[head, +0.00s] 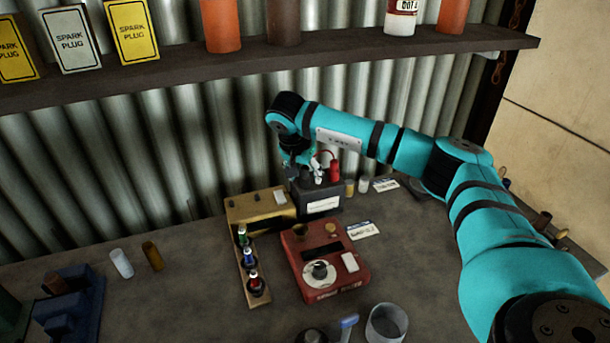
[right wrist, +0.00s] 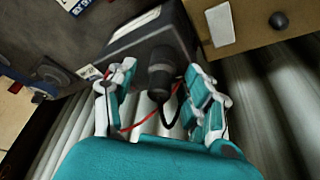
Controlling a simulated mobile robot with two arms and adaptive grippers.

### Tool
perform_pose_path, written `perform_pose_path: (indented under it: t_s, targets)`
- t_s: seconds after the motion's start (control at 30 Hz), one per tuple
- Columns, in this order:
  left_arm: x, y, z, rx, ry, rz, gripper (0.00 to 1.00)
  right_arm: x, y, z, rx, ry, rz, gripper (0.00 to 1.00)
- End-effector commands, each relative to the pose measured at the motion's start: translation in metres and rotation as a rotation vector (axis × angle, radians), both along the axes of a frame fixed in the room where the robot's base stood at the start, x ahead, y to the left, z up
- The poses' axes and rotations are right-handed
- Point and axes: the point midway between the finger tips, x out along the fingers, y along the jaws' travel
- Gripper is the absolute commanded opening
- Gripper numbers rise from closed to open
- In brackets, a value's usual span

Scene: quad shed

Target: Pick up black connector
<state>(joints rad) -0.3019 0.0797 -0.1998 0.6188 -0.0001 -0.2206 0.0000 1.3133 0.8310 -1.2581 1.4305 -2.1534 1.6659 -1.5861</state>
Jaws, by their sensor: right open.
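The black connector (right wrist: 160,72) shows in the right wrist view as a dark cylinder on top of a dark box (right wrist: 145,38), with a black cable looping from it. My right gripper (right wrist: 158,108) is open, with one finger on each side of the connector and a visible gap to both. In the head view my right gripper (head: 316,173) is above the dark box (head: 320,203), which has a white label. There the gripper hides the black connector. A red connector (head: 334,173) stands just right of the fingers. My left gripper is not in view.
A yellowish box (head: 262,208) stands left of the dark box, and a red device (head: 322,265) is in front. A rack with small bottles (head: 248,262) is beside it. Corrugated wall stands close behind, with a shelf (head: 270,58) above. A red wire (right wrist: 140,122) crosses between my fingers.

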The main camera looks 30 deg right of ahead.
Motion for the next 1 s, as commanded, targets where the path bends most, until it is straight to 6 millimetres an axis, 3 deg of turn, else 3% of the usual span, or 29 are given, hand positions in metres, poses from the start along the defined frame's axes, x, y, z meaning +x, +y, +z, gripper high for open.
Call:
perform_pose_path:
  t_s: [0.13,0.5,0.83,1.0]
  targets:
    - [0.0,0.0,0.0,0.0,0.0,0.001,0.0,0.0,0.0,0.0,0.0,0.0,0.0,0.5]
    - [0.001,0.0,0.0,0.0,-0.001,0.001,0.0,0.0,0.0,0.0,0.0,0.0,0.0,0.02]
    - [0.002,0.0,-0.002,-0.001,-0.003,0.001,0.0,0.0,0.0,0.004,0.0,-0.002,-0.001,0.0]
    - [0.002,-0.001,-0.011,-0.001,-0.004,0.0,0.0,0.001,0.0,0.019,0.0,-0.005,0.0,0.0]
